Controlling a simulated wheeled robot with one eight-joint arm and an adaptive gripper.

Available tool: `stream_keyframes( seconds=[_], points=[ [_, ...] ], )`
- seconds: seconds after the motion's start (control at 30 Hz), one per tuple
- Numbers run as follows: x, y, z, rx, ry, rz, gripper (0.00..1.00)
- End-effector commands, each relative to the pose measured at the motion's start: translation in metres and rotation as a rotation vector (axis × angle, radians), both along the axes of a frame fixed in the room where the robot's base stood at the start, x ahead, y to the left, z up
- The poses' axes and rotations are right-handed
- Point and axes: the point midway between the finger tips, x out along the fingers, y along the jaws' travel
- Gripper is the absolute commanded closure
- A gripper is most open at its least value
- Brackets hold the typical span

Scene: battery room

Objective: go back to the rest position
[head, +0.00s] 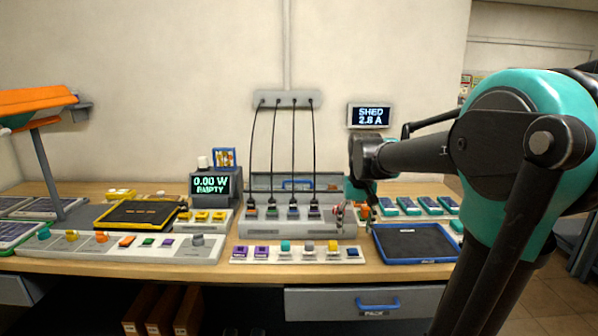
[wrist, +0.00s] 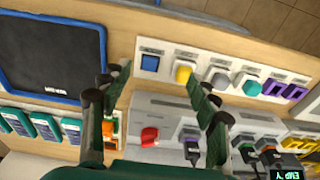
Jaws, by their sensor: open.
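My gripper (head: 368,200) hangs at the right end of the grey charging block (head: 300,228), near the left edge of the blue-rimmed dark tray (head: 414,261). In the wrist view my gripper (wrist: 160,92) has its two dark green fingers spread apart, with nothing held between them. The fingers show over the block and the bench top; exact height above them is hard to judge. A small red part (wrist: 150,136) on the block and an orange item (wrist: 108,128) beside it lie near the fingers. My arm hides part of the bench's right side.
A white strip of coloured blocks (head: 300,254) lies along the front. Teal packs (head: 408,206) stand behind the tray. Black cables (head: 294,150) hang to the block. A power display (head: 210,187) and an orange lamp (head: 40,100) stand left. A wall screen (head: 370,115) hangs behind.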

Motion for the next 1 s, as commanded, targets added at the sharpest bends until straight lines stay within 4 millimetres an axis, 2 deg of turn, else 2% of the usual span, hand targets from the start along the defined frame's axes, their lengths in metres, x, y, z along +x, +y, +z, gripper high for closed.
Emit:
stream_keyframes(
  seconds=[0.17, 0.3, 0.4, 0.5, 0.63, 1.0],
  points=[
    [-0.044, -0.010, -0.052, 0.002, -0.069, 0.003, 0.39],
    [-0.097, -0.019, -0.108, 0.000, -0.149, 0.003, 0.39],
    [-0.133, -0.023, -0.141, -0.002, -0.200, 0.005, 0.39],
    [-0.157, -0.026, -0.162, -0.006, -0.235, 0.006, 0.39],
    [-0.172, -0.027, -0.174, -0.007, -0.256, 0.007, 0.39],
    [-0.173, -0.027, -0.175, -0.007, -0.257, 0.008, 0.39]
  ],
)
